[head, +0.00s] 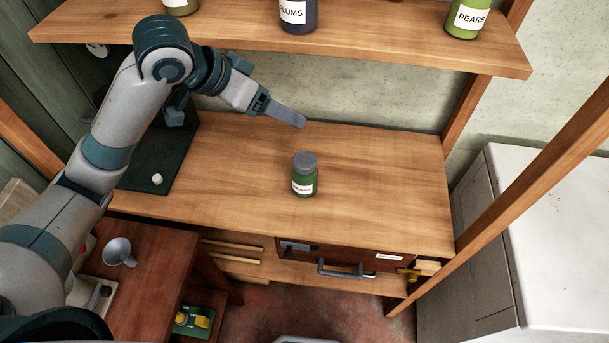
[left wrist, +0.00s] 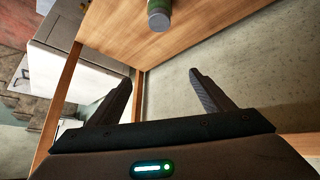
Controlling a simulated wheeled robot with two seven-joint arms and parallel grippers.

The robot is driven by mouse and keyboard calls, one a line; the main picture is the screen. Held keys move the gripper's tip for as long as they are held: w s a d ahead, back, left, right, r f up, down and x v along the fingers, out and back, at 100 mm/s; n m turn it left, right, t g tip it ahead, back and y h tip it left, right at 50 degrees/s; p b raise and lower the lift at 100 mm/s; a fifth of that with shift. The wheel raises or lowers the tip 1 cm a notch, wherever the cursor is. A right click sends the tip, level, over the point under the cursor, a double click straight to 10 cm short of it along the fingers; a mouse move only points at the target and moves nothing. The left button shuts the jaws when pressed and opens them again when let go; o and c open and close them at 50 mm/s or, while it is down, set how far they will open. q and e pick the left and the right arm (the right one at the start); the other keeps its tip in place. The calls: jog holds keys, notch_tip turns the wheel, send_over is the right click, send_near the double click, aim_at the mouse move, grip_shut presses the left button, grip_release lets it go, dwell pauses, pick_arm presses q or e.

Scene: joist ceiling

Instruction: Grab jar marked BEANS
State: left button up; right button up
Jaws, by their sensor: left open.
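A small green jar (head: 304,178) with a grey lid stands upright on the middle of the wooden worktop (head: 390,180). Its white label is small and seems to read BEANS. In the left wrist view the jar (left wrist: 159,12) shows at the top edge, partly cut off, beyond the fingertips. My left gripper (head: 290,117) is above the back of the worktop, behind the jar and apart from it. In the left wrist view its two fingers (left wrist: 160,88) are spread with nothing between them. My right gripper is not in view.
A shelf (head: 400,52) above the worktop carries jars labelled PLUMS (head: 298,14) and PEARS (head: 467,18). A dark mat (head: 160,160) with a small white ball (head: 156,179) lies at the left. A drawer (head: 345,259) is below the front edge. The worktop around the jar is clear.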

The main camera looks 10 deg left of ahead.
pick_arm(q)
jog(key=s+f+n, duration=0.1)
jog(key=s+f, duration=0.2)
jog(key=f, duration=0.5)
jog(key=s+f+n, duration=0.1)
jog(key=s+f, duration=0.3)
jog(key=f, duration=0.4)
jog(key=s+a+f+n+g+y, duration=0.1)
jog(key=s+a+f+y, duration=0.15)
jog(key=s+f, duration=0.35)
jog(key=s+a+f+n+y, duration=0.1)
jog(key=s+a+f, duration=0.3)
jog(key=s+f, duration=0.25)
jog(key=s+a+f+n+g+y, duration=0.1)
jog(key=s+a+f+y, duration=0.15)
jog(key=s+f, duration=0.3)
jog(key=s+a+f+g+b, duration=0.1)
jog(key=s+f+b, duration=0.15)
jog(key=f, duration=1.45)
jog(key=s+a+f+b, duration=0.15)
jog(key=s+f, duration=0.25)
jog(key=f, duration=1.2)
jog(key=s+a+f+g+b, duration=0.1)
jog(key=s+a+f+b, duration=0.2)
jog(key=s+f, duration=1.3)
notch_tip(320, 180, down, 3)
jog(key=shift+s+b, duration=0.35)
jog(key=shift+b, duration=0.2)
jog(key=shift+c, duration=0.7)
